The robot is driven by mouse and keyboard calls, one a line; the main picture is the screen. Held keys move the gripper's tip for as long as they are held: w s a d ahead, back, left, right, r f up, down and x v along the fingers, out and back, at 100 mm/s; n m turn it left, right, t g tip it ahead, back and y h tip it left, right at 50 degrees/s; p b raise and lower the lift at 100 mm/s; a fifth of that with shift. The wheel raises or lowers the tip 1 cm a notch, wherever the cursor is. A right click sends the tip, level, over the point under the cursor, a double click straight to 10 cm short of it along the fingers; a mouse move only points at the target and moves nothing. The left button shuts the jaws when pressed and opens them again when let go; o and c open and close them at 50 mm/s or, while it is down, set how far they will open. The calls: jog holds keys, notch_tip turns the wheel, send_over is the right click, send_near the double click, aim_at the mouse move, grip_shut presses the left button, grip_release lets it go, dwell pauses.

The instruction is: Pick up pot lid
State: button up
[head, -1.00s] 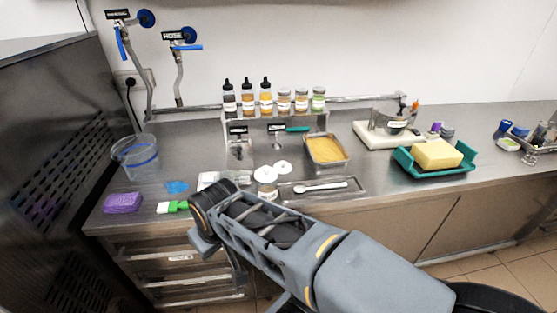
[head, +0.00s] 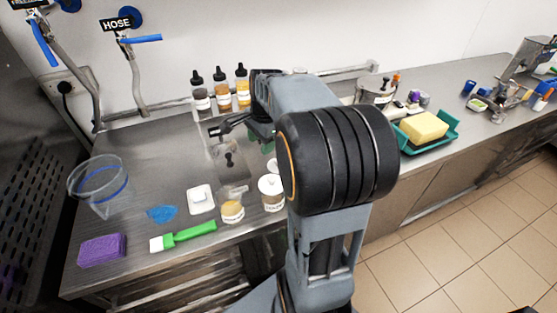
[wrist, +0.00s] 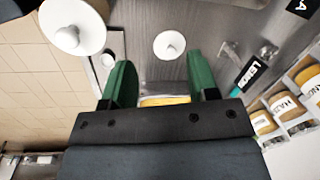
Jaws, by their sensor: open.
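The pot lid (wrist: 169,45), a small white disc with a knob, lies flat on the steel counter in the wrist view, just beyond my fingertips. In the head view a white edge of it (head: 271,165) seems to show beside my arm. A white-topped jar (wrist: 73,25) stands to its left in the wrist view, and this jar also shows in the head view (head: 271,194). My gripper (wrist: 159,62) has two green fingers, spread apart with nothing held between them. The lid is centred ahead of the gap, apart from both fingers. In the head view my arm hides most of the gripper.
A tray with yellow contents (wrist: 165,101) shows between the fingers. Labelled bottles (wrist: 305,90) stand close on the right. In the head view a second jar (head: 232,207), a green brush (head: 190,235), a purple sponge (head: 102,250) and a clear bucket (head: 100,186) are left of my arm.

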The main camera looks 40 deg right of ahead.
jog(key=w+d+m+p, duration=0.1)
jog(key=w+d+m, duration=0.2)
jog(key=d+m, duration=0.5)
jog(key=shift+y, duration=0.4)
jog(key=f, duration=0.5)
jog(key=d+f, duration=0.1)
jog(key=f, duration=0.2)
jog(key=shift+w+f, duration=0.15)
jog(key=shift+f, duration=0.05)
jog(key=shift+a+f+p, duration=0.15)
jog(key=shift+f+p, duration=0.3)
jog(key=shift+f, duration=1.1)
jog(key=shift+a+f+p, duration=0.15)
jog(key=shift+f+p, duration=0.25)
jog(key=shift+f, duration=1.15)
jog(key=shift+c, duration=0.5)
jog(key=c, duration=0.9)
